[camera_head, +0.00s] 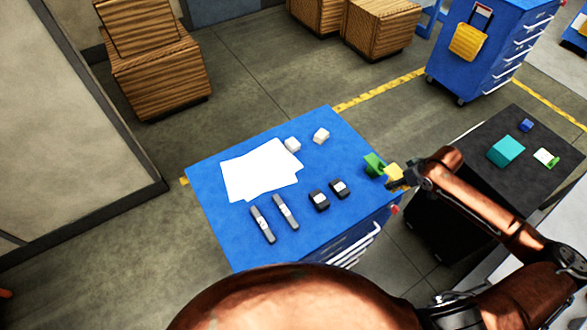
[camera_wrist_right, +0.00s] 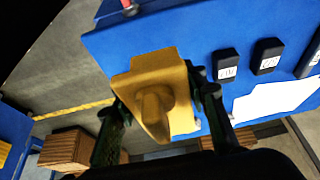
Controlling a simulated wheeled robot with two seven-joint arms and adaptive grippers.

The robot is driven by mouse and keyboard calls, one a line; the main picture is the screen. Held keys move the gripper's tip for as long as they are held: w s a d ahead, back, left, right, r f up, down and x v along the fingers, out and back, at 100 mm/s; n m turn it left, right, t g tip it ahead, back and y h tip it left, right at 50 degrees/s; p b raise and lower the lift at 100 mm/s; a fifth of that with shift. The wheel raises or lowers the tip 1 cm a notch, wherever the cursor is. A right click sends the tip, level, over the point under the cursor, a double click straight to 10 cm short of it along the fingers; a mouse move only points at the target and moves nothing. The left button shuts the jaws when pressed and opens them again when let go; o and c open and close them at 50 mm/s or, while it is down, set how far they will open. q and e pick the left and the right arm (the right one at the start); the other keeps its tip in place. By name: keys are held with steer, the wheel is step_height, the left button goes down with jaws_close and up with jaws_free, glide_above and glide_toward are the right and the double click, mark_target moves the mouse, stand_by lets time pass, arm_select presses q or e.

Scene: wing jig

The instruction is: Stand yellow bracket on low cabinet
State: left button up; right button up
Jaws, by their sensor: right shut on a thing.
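The yellow bracket (camera_head: 395,173) is in my right gripper (camera_head: 404,179), at the right edge of the blue low cabinet (camera_head: 225,222). In the right wrist view the yellow bracket (camera_wrist_right: 155,90) sits between the two dark fingers of my right gripper (camera_wrist_right: 160,98), which are shut on it. It overlaps the edge of the blue top (camera_wrist_right: 190,40); I cannot tell whether it touches the surface. My left gripper is not in view.
A green piece (camera_head: 375,164) shows beside the bracket. White sheets (camera_head: 262,168), two white blocks (camera_head: 307,140), two black blocks (camera_head: 329,194) and two grey bars (camera_head: 274,217) lie on the blue top. A black table (camera_head: 480,180) with small parts stands at right.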

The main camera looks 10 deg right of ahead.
steer(key=shift+w+d+r, duration=0.6)
steer(key=shift+w+r, duration=0.1)
steer(key=shift+r, duration=0.15)
steer(key=shift+w+a, duration=0.15)
steer(key=shift+a, duration=0.1)
steer(key=w+a+f, duration=0.3)
steer(key=w+a, duration=0.2)
steer(key=p, duration=0.1)
glide_toward(355, 180)
steer(key=shift+w+f, duration=0.3)
steer(key=shift+w, duration=0.35)
steer(key=shift+w+a+f, duration=0.3)
steer(key=shift+f, duration=0.15)
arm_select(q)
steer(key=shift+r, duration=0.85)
arm_select(e)
steer(key=shift+w+a+f, duration=0.1)
steer(key=shift+f, duration=0.85)
steer(key=shift+w+a+f, duration=0.1)
steer(key=shift+f, duration=0.85)
steer(key=shift+f, duration=0.1)
steer(key=o, duration=1.4)
steer(key=shift+s, duration=0.1)
steer(key=shift+o, duration=0.2)
